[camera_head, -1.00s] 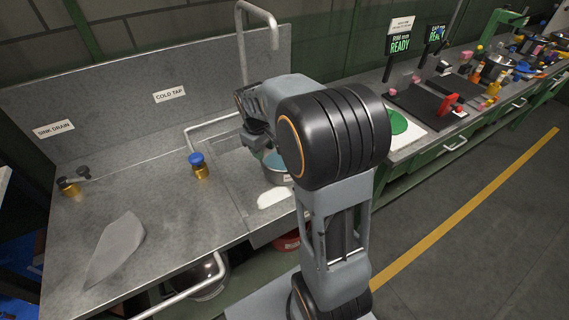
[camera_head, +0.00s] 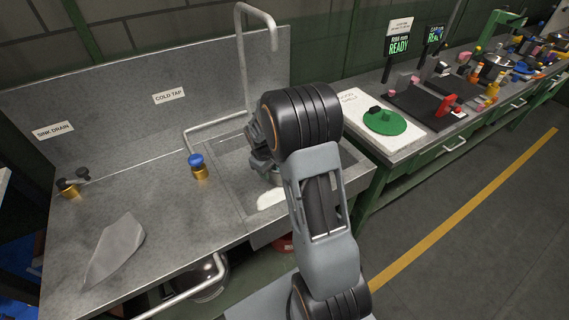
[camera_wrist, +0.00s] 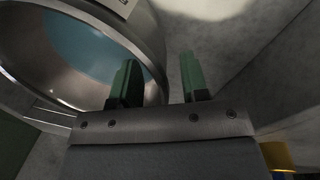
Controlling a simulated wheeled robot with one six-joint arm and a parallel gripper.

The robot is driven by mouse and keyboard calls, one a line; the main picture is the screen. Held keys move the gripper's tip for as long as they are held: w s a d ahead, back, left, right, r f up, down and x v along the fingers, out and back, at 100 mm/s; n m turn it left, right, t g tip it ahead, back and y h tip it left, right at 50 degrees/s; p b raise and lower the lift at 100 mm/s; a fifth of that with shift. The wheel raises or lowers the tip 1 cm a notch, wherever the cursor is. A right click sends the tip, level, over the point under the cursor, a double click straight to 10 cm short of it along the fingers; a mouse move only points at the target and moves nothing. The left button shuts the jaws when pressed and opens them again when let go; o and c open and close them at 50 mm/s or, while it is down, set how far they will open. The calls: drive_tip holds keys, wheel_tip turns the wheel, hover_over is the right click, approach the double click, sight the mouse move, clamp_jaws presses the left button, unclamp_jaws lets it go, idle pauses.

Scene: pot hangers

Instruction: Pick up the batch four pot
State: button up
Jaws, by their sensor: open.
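A metal pot (camera_wrist: 158,40) with bluish liquid inside fills the upper left of the wrist view. In the head view it stands in the sink area, and only a sliver of it (camera_head: 274,179) shows past my arm. A small plate is on the pot, but its text is unreadable, so I cannot tell its batch. My gripper (camera_wrist: 160,82) is open with two green fingers. In the picture, the pot's rim passes between them, the left finger over the interior and the right outside. I cannot tell whether either touches. My arm hides the gripper's tips in the head view.
A blue-topped brass tap (camera_head: 198,166) and a curved metal pipe (camera_head: 215,122) stand left of the sink. A green disc (camera_head: 385,122) lies on the white board at right. Another metal pot (camera_head: 212,284) sits below the counter.

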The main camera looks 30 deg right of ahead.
drive_tip(key=shift+d+f, duration=0.2)
drive_tip(key=shift+f, duration=1)
clamp_jaws()
idle(0.5)
drive_tip(key=shift+w+r, duration=0.15)
